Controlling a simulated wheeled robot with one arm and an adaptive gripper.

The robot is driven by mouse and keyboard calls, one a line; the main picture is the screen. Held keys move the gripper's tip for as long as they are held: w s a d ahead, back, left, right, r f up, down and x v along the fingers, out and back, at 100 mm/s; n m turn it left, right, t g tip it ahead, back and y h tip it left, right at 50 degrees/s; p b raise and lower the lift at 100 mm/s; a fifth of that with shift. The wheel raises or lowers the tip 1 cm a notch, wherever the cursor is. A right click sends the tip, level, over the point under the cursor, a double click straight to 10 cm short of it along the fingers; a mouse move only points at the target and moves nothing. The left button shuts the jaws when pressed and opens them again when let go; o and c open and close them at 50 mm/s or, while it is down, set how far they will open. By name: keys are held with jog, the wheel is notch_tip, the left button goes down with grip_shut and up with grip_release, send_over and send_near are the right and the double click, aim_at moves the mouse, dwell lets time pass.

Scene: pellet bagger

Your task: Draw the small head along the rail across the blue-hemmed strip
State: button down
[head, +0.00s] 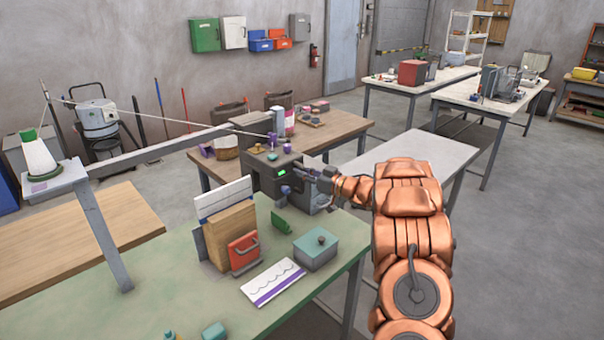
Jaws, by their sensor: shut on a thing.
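The small head (272,180) is a grey box with a green light and purple knobs, at the far right corner of the green-topped table. A thin thread runs to it from the upper left. My gripper (301,170) reaches in from the right and is shut at the head's right side; the exact part it grips is too small to tell. The blue-hemmed strip (224,196) is white with a blue line and stands upright above a tan block, left of the head and apart from it. I cannot make out the rail clearly.
The green-topped table (150,270) carries a red handled piece (243,252), a teal-lidded box (316,248) and a white sheet with a purple edge (273,283). A white-and-green thread cone (38,157) stands on a post at left. A wooden table (340,130) stands behind.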

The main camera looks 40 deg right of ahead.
jog(key=c, duration=1.6)
grip_release()
jog(key=shift+d+r+h, duration=0.3)
jog(key=shift+d+r, duration=0.05)
jog(key=shift+d, duration=0.3)
jog(key=shift+o, duration=1)
jog(key=shift+d+f, duration=0.15)
jog(key=shift+d, duration=0.05)
jog(key=shift+o, duration=1.3)
jog(key=shift+a+f, duration=0.1)
jog(key=shift+a, duration=0.2)
jog(key=v, duration=1.2)
jog(key=shift+f, duration=0.15)
jog(key=shift+w+d, duration=0.1)
